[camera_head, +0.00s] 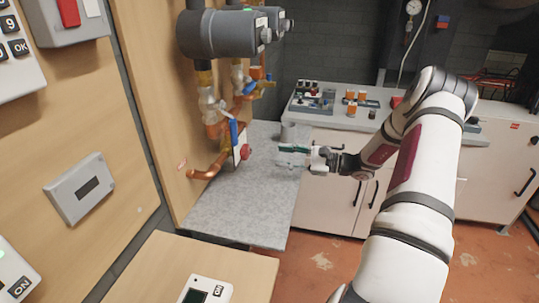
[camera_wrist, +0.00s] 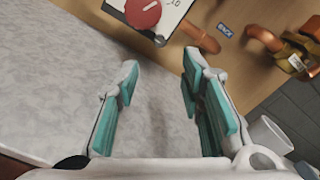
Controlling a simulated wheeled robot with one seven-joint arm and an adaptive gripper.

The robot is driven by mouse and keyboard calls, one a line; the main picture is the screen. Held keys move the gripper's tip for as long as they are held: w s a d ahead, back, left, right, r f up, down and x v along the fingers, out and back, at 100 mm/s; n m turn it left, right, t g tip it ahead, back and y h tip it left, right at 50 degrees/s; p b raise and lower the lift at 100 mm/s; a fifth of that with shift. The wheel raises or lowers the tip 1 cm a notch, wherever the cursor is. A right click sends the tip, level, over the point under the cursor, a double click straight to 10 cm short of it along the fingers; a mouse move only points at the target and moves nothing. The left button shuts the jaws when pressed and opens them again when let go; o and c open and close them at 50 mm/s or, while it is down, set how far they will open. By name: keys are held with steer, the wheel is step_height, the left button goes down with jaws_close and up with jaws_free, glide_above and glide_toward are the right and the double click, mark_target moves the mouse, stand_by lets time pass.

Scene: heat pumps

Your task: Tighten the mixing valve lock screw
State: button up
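The mixing valve has a red round knob (camera_wrist: 143,13) on a white marked plate (camera_wrist: 176,14), at the top of the wrist view. The red knob also shows in the head view (camera_head: 246,152), beside the copper pipes. A small fitting (camera_wrist: 160,40) shows at the plate's lower edge; I cannot tell whether it is the lock screw. My gripper (camera_wrist: 160,72) is open and empty, its teal-padded fingers apart and pointing toward the valve side. In the head view my gripper (camera_head: 281,156) is over the grey worktop, to the right of the valve and apart from it.
The grey worktop (camera_head: 225,208) lies below the valve against the wooden panel. Copper pipes (camera_head: 205,173) and a blue-handled valve (camera_head: 233,130) stick out nearby. White cabinets stand behind.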

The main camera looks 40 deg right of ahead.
steer(key=shift+v, duration=1.5)
